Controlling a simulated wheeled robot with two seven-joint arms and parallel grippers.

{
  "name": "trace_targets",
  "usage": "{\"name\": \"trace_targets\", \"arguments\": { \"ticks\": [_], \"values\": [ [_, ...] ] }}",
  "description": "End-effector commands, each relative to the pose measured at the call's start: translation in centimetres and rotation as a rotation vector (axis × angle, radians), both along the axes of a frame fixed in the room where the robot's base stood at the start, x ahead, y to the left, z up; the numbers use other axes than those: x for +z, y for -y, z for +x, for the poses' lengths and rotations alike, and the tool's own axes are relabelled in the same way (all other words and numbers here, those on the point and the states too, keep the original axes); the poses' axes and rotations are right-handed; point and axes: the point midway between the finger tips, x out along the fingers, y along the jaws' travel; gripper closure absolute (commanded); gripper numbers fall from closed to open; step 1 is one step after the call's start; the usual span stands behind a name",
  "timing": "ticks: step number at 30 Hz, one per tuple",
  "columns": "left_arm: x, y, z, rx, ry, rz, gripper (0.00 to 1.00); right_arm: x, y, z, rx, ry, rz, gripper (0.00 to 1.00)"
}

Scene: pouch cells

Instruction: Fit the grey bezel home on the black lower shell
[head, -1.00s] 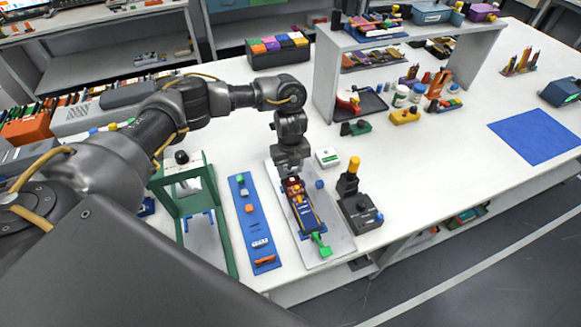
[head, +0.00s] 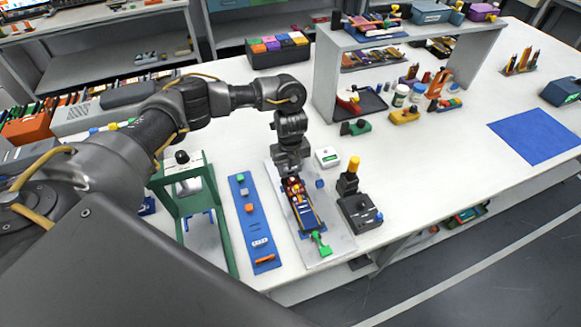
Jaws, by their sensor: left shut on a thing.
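My left gripper (head: 290,172) points down over the far end of a pale fixture plate (head: 335,243). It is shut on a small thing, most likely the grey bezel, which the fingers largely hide. Just below the fingers, small red and dark parts (head: 295,188) show. A long dark assembly, apparently with the black lower shell (head: 305,212), lies along the plate, with blue and yellow edges. A green handle-like part (head: 320,244) is at its near end. I cannot tell whether the bezel touches or sits in the shell. My right gripper is out of view.
A blue strip (head: 254,226) with small coloured parts lies left of the plate, beside a green-framed press (head: 166,200). A dark device with a yellow knob (head: 354,162) and a white box (head: 328,157) stand close right.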

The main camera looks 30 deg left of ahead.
Motion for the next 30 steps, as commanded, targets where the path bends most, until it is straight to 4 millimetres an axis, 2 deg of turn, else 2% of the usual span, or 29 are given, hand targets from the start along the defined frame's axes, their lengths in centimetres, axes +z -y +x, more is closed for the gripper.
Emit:
{"name": "trace_targets", "arguments": {
  "ticks": [14,30],
  "values": [
    [-0.1,0.0,0.0,0.0,0.0,0.0,0.73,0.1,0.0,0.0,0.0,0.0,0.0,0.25],
    [-1.4,0.0,0.0,0.0,0.0,0.0,0.73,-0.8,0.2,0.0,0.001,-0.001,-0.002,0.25]
  ]
}}
